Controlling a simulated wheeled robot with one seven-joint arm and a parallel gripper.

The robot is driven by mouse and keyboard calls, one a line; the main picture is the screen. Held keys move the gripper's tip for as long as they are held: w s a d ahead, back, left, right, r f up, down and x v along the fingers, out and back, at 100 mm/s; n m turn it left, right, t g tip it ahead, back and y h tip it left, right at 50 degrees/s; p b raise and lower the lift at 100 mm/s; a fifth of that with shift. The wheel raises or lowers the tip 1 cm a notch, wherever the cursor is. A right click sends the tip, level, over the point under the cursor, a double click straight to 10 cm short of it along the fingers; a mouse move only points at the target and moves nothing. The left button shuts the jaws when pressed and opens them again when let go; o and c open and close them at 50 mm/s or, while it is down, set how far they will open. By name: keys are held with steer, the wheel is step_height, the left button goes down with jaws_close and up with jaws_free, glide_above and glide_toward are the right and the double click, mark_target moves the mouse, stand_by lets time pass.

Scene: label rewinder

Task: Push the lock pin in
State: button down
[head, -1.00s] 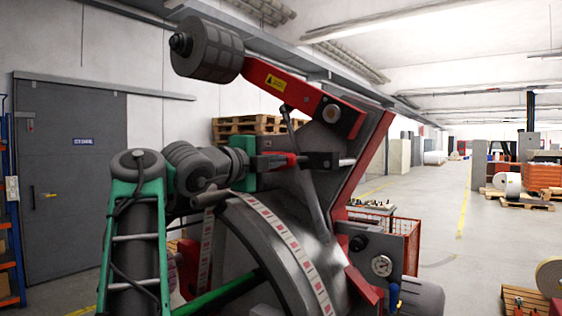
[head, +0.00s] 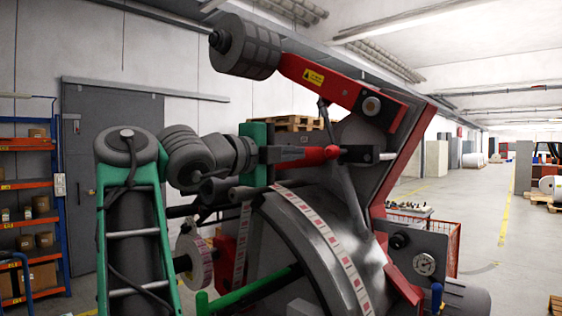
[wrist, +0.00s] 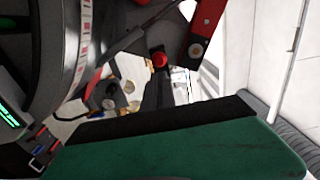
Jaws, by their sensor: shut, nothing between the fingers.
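The lock pin shows as a red knob (head: 322,155) on the machine's upper side, in line with a black block and a bright steel end to its right. In the wrist view the red knob (wrist: 160,60) is just beyond the fingertips. My gripper (head: 303,154), green body with black fingers, is shut and empty, pointing at the knob from the left. The shut fingers also show in the wrist view (wrist: 160,78). Whether the tips touch the knob, and how deep the pin sits, I cannot tell.
A red arm (head: 335,82) with a grey roller (head: 244,46) slants above the gripper. A label web (head: 325,240) runs over the big curved drum cover below. A gauge box (head: 425,262) is at lower right. Orange shelving (head: 28,190) stands far left; open floor lies right.

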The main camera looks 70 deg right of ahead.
steer(key=v, duration=0.4)
